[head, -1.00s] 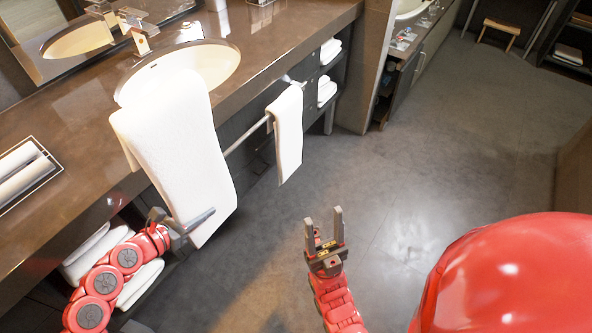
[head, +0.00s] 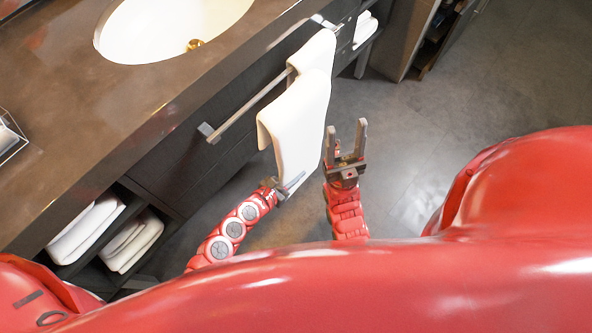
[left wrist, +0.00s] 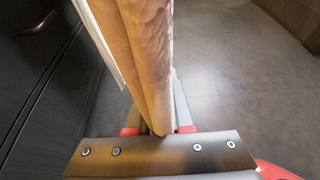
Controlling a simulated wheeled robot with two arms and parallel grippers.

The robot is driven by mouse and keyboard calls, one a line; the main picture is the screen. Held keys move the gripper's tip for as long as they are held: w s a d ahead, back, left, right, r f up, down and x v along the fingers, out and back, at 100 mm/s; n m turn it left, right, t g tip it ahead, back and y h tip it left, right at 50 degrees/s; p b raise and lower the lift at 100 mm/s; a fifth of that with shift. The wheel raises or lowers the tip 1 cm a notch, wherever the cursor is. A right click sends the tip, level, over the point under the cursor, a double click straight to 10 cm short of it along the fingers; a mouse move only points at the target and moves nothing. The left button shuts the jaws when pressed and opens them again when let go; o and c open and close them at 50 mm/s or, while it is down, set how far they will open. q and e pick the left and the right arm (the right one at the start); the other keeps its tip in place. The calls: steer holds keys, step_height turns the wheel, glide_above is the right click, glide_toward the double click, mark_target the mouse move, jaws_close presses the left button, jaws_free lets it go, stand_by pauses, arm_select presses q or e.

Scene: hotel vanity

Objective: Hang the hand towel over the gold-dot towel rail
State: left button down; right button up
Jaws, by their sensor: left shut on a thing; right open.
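My left gripper (head: 290,187) is shut on the lower end of the white hand towel (head: 290,125). I cannot make out a gold dot on the rail. My right gripper (head: 346,128) is open and empty, right of the held towel.
The brown counter (head: 60,110) with a white sink (head: 150,25) lies left of and behind the rail. Folded towels (head: 90,225) sit in the shelves below. A dark cabinet front stands behind the rail. Grey floor (head: 400,120) is open on the right.

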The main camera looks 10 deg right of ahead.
arm_select(q)
steer(key=shift+w+a+b, duration=2.65)
steer(key=shift+w+a, duration=1.7)
steer(key=shift+w, duration=1.65)
step_height(320, 180, down, 14)
steer(key=b, duration=1.5)
steer(key=shift+w+a+r, duration=0.1)
steer(key=c, duration=0.7)
jaws_free()
